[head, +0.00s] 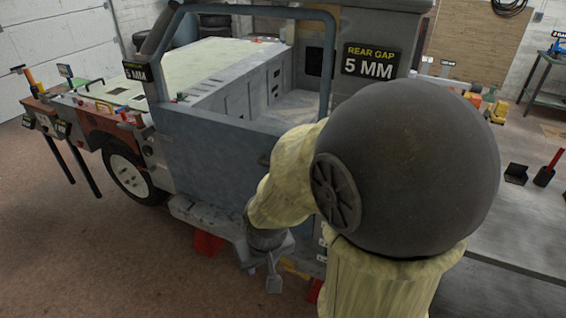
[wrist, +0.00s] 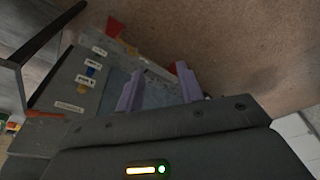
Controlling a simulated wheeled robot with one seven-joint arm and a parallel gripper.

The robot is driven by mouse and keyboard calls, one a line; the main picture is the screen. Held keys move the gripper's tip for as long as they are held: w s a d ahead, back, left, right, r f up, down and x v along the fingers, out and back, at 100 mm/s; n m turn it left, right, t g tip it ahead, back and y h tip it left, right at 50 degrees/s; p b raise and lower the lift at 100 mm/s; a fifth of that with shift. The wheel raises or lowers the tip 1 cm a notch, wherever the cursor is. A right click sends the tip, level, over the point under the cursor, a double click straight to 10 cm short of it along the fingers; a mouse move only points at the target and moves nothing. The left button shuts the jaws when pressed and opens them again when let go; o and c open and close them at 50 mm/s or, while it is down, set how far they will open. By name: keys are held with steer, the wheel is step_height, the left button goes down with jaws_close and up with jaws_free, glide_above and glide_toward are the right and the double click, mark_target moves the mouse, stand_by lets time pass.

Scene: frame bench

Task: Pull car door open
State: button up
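The car door (head: 215,150) is a blue-grey panel with a tubular window frame, on the near side of the vehicle in the head view. I cannot tell whether it is fully closed. A small dark part (head: 265,160), perhaps its handle, shows at the edge of my arm. My gripper (head: 273,283) points down, low in front of the vehicle's step. In the wrist view its two purple fingers (wrist: 158,88) stand apart with nothing clearly held between them. A blue-grey surface (wrist: 155,98) lies beyond them. My arm hides the door's right lower part.
A grey side step (head: 205,215) runs below the door, with a red block (head: 208,243) under it. A grey bench (head: 525,205) with tools stands at right. In the wrist view a labelled panel (wrist: 85,80) is left of the fingers. Brown floor is clear at front left.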

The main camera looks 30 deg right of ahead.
steer(key=shift+w, duration=0.2)
steer(key=w+f+m+t+h+b, duration=0.1)
steer(key=w+f+m+t+b, duration=0.15)
steer(key=w+m, duration=0.5)
steer(key=w+f+m+t+h+b, duration=0.1)
steer(key=w+m+t, duration=0.3)
steer(key=w, duration=0.7)
steer(key=w+d+m+h+b, duration=0.3)
steer(key=w+d+m+h, duration=0.4)
steer(key=m, duration=1)
steer(key=shift+d+f+h+b, duration=0.4)
steer(key=shift+d+h, duration=0.45)
steer(key=shift+h, duration=0.75)
steer(key=shift+f+t, duration=0.1)
steer(key=shift+t, duration=0.15)
